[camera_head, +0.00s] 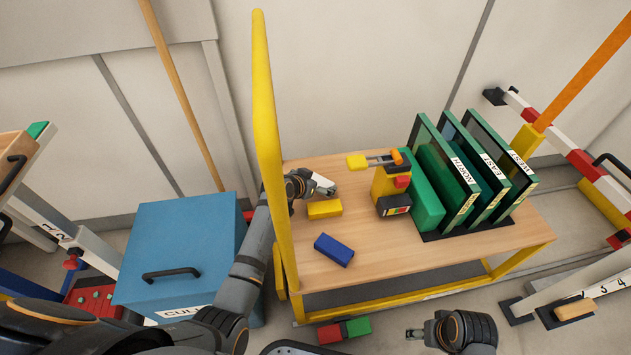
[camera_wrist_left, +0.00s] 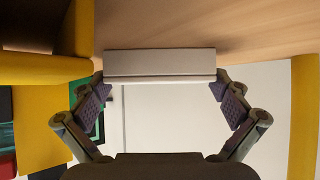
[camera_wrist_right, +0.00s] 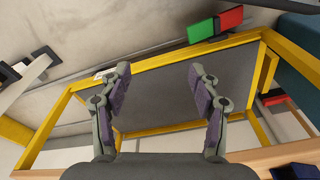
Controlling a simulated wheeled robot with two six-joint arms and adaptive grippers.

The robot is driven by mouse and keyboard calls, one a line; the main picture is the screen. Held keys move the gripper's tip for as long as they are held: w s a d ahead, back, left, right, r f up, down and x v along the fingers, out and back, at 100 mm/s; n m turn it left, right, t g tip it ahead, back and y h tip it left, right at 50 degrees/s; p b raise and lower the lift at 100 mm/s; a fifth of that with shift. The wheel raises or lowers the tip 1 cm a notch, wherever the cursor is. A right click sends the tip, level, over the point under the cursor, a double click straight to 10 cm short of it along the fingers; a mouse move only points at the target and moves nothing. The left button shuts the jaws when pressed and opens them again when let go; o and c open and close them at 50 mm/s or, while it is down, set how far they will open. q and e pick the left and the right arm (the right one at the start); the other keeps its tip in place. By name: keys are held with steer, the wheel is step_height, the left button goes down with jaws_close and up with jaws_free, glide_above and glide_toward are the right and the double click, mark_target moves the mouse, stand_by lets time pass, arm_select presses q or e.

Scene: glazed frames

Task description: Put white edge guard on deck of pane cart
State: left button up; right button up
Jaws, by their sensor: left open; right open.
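The white edge guard (camera_head: 323,184) is at the left part of the pane cart's wooden deck (camera_head: 395,245), behind a yellow block. In the left wrist view the white edge guard (camera_wrist_left: 160,63) lies across between the fingertips, with the deck behind it. My left gripper (camera_head: 314,185) is open, its fingers at either end of the guard; I cannot tell whether they touch it. My right gripper (camera_head: 412,334) is open and empty in front of the cart, low near its front side. It also shows open in the right wrist view (camera_wrist_right: 160,80).
A yellow block (camera_head: 324,208) and a blue block (camera_head: 334,250) lie on the deck. A yellow tool (camera_head: 390,185) and green-edged panes (camera_head: 470,185) stand to the right. A yellow post (camera_head: 268,130) rises at the cart's left. A blue box (camera_head: 180,250) stands further left.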

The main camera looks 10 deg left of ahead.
arm_select(q)
steer(key=p+v, duration=0.3)
steer(key=v, duration=0.8)
steer(key=shift+w+r+p, duration=0.1)
steer(key=shift+p, duration=0.25)
steer(key=shift+s+a+r, duration=0.15)
steer(key=shift+s+r, duration=0.15)
steer(key=shift+s, duration=0.2)
arm_select(e)
step_height(320, 180, down, 12)
steer(key=d, duration=0.3)
steer(key=shift+s+f+h, duration=0.2)
steer(key=shift+s+h, duration=0.1)
steer(key=shift+s, duration=0.1)
steer(key=shift+a, duration=0.1)
